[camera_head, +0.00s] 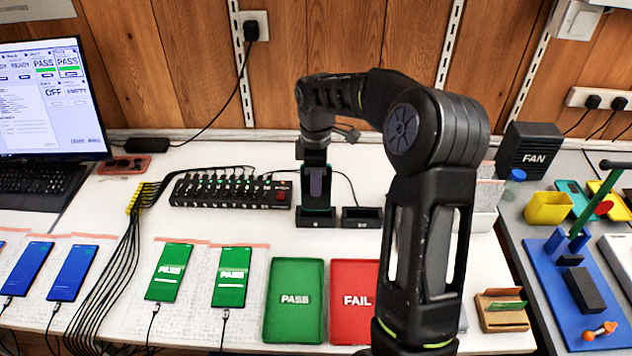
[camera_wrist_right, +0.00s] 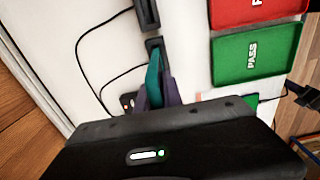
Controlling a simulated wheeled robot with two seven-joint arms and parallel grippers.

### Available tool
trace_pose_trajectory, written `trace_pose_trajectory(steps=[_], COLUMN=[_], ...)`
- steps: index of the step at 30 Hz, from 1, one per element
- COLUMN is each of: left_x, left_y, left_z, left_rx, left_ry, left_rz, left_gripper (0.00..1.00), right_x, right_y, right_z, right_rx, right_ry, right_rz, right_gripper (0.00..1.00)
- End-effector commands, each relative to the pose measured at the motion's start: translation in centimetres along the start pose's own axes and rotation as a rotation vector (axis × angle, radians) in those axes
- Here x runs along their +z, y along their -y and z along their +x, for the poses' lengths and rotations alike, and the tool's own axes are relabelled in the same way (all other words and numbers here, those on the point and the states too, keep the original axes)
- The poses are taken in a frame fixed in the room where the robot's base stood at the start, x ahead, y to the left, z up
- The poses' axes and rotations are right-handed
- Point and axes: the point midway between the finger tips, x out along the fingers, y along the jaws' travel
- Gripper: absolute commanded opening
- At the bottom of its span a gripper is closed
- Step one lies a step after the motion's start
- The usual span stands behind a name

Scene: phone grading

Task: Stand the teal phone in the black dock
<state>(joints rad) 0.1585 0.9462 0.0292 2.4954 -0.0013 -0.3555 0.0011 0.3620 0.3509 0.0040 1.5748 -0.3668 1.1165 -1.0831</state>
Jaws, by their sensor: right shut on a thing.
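My right gripper (camera_head: 317,184) is shut on the teal phone (camera_head: 310,201) and points down at the back of the table. The phone is upright, its lower end at the left one of two black docks (camera_head: 317,221); whether it rests fully in the slot I cannot tell. In the right wrist view the phone's teal edge (camera_wrist_right: 153,78) shows beside a purple-grey finger, close against the near dock (camera_wrist_right: 155,43). The other black dock (camera_head: 361,217) is empty, just to the right. My left gripper is out of view.
A black charging hub (camera_head: 230,192) with cables stands left of the docks. A green PASS tray (camera_head: 294,335) and a red FAIL tray (camera_head: 352,335) lie in front. Phones with green screens (camera_head: 170,271) lie front left. A cable runs behind the docks.

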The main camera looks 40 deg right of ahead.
Motion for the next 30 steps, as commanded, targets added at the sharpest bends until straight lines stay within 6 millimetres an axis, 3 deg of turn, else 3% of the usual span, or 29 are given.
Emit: trace_pose_trajectory(steps=[30], left_x=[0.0], left_y=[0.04], left_z=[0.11], left_rx=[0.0], left_ry=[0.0], left_rz=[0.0], left_gripper=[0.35], right_x=[-0.01], right_y=[-0.03], right_z=[0.51], right_rx=[0.001], right_ry=[0.0], right_rz=[0.0], right_gripper=[0.0])
